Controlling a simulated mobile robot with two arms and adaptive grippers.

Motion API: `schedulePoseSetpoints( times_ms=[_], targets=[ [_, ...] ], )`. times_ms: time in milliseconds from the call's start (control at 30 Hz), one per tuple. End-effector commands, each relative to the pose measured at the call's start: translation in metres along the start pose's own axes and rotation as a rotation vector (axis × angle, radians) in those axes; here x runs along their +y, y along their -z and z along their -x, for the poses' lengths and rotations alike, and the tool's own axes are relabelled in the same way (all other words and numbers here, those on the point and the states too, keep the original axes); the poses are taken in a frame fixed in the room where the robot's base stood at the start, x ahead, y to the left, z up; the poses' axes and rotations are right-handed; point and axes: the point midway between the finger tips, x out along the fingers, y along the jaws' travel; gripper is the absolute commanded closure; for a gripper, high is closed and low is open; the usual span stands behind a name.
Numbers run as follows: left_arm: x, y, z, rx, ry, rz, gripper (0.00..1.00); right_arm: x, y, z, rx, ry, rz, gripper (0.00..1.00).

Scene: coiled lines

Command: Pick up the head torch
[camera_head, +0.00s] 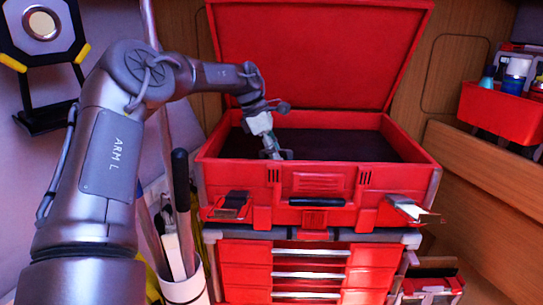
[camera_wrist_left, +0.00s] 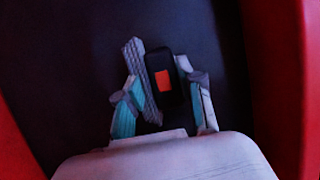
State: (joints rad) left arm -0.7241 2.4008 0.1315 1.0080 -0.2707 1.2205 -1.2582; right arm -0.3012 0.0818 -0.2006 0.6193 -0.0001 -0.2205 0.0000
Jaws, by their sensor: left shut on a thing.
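The head torch (camera_wrist_left: 163,82) shows in the left wrist view as a small black body with an orange-red patch. A grey ribbed band lies along its left side. My left gripper (camera_head: 275,153) reaches down into the open red toolbox (camera_head: 318,183), and its fingers sit low inside. In the left wrist view its two fingers stand on either side of the torch, shut on it. The dark toolbox floor is behind the torch; I cannot tell whether the torch touches it. In the head view the torch is too small to make out. My right gripper is not in view.
The toolbox's raised lid (camera_head: 320,50) stands behind, and its walls surround my gripper. Red drawers (camera_head: 310,272) are beneath. A white bin (camera_head: 184,287) with long-handled tools stands left. A red caddy (camera_head: 505,112) with bottles sits at right. The toolbox floor otherwise looks clear.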

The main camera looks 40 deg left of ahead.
Motion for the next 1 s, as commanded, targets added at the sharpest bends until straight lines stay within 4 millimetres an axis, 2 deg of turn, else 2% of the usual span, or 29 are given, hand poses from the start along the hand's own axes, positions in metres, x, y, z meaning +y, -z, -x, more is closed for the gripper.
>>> schedulePoseSetpoints(
  times_ms=[167,367,600,733,833,1000],
  targets=[
    [0.001,-0.004,0.008,-0.001,-0.005,-0.001,0.99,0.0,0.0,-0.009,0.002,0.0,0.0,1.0],
    [0.0,-0.018,0.036,-0.002,-0.007,-0.003,0.99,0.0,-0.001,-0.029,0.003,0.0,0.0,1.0],
    [-0.029,-0.072,0.046,0.001,-0.004,-0.006,0.99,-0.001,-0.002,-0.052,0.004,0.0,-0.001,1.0],
    [-0.042,-0.098,0.054,-0.002,-0.001,-0.004,0.99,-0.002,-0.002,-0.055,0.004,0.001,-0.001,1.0],
    [-0.051,-0.114,0.058,-0.002,0.0,-0.003,0.99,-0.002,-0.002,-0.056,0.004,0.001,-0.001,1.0],
    [-0.057,-0.128,0.062,-0.001,0.001,-0.001,0.99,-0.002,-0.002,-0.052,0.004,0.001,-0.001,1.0]
  ],
)
